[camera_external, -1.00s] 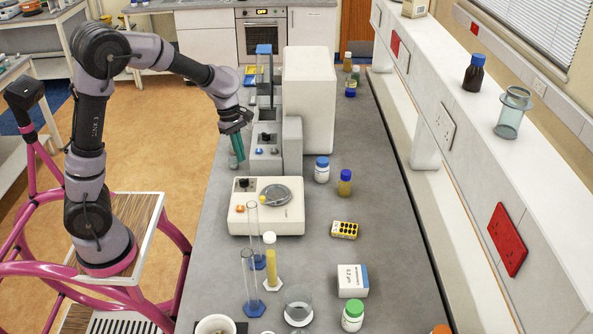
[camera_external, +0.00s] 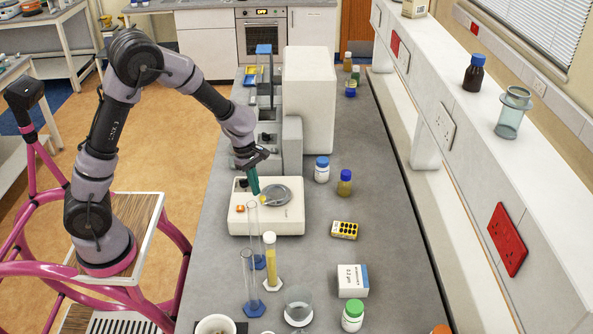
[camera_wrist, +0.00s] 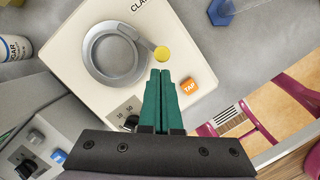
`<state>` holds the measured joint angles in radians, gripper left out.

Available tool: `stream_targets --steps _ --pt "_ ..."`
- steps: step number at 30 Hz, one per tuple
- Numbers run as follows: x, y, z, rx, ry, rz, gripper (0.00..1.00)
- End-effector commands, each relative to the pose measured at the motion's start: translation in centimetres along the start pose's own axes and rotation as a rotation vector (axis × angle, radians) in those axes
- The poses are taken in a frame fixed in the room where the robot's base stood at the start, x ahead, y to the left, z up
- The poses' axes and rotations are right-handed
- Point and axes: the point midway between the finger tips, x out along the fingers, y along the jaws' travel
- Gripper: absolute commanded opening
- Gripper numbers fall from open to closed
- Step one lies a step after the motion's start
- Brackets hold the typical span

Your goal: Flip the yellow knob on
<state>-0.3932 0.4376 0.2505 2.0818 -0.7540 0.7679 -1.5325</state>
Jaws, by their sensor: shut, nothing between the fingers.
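The yellow knob (camera_wrist: 162,53) is a small round disc beside the grey ring (camera_wrist: 113,55) on a white bench device (camera_wrist: 70,38). In the external view the knob (camera_external: 263,199) is a small yellow spot left of the round grey plate (camera_external: 276,195). My gripper (camera_wrist: 160,74) has green fingers pressed together with nothing between them. Its tips point at the knob, with a small gap between them in the wrist view. In the external view my gripper (camera_external: 255,193) reaches down over the device's left part. I cannot tell its exact height above the surface.
An orange TAP button (camera_wrist: 188,86) lies right of my fingers in the wrist view. Clear glass cylinders (camera_external: 253,235) stand just in front of the device. A tall white instrument (camera_external: 309,100) stands behind it. Bottles (camera_external: 322,170) stand to the right.

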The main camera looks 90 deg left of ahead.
Motion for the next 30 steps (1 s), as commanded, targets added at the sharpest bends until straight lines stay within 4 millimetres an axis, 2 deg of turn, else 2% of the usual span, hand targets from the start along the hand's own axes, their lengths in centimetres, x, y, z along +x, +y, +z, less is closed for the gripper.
stream_targets --steps 14,30 --pt "0.09 -0.04 0.30 -0.005 0.000 0.001 0.00" --pt "0.16 -0.48 0.65 -0.094 0.000 0.021 0.00"
